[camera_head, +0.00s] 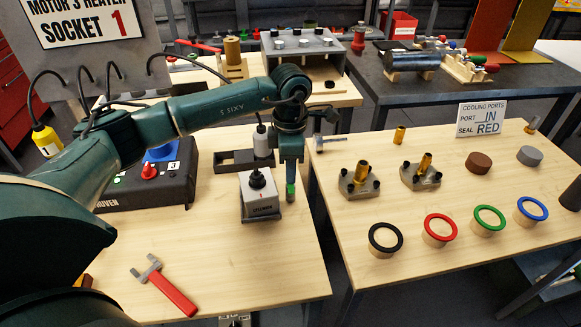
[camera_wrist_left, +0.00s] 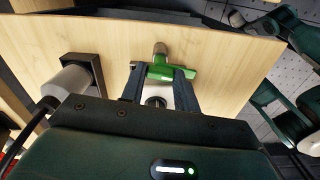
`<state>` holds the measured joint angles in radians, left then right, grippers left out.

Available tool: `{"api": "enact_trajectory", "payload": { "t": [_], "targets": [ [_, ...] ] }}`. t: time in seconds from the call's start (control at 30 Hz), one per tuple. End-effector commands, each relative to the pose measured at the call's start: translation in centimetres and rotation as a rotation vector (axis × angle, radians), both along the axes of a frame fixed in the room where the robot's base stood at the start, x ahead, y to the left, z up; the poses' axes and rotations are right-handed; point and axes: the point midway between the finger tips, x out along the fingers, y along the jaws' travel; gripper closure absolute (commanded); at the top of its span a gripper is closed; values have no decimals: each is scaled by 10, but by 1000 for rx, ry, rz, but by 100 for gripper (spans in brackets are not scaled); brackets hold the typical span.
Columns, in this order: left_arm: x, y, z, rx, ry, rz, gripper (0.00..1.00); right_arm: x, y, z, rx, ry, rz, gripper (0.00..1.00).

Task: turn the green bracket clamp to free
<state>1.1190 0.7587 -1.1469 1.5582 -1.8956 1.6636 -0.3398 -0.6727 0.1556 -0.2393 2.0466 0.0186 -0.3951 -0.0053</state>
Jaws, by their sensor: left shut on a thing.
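The green bracket clamp (camera_wrist_left: 172,72) shows in the left wrist view as a green T-shaped handle with a grey round stub (camera_wrist_left: 160,49) beyond it. My left gripper (camera_wrist_left: 160,74) is shut on it, with a dark finger at each side. In the head view my left gripper (camera_head: 290,184) points straight down at the right side of the left table, and only a small green part of the clamp (camera_head: 290,191) shows at its tips. The clamp is beside a grey box marked 1 (camera_head: 260,202). My right gripper is not in view.
A dark tray (camera_head: 230,162) with a grey corded cylinder (camera_head: 262,142) is behind the box. A black control box (camera_head: 150,188) stands left. A red-handled tool (camera_head: 172,292) lies in front. The right table (camera_head: 340,222) holds rings and brass fittings, across a gap.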

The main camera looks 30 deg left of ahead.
Motion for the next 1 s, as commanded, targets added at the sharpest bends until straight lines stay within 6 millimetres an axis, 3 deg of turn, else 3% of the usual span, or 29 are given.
{"api": "enact_trajectory", "payload": {
  "t": [0.2,0.5,0.53,0.77,1.0],
  "targets": [
    [0,0,0,-1,0,139,92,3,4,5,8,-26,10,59],
    [0,0,0,-1,0,148,92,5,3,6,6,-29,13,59],
    [0,0,0,-1,0,148,67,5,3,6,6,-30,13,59],
    [0,0,0,0,0,147,48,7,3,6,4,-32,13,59],
    [0,0,1,0,-1,146,47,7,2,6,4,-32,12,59]
  ]
}}
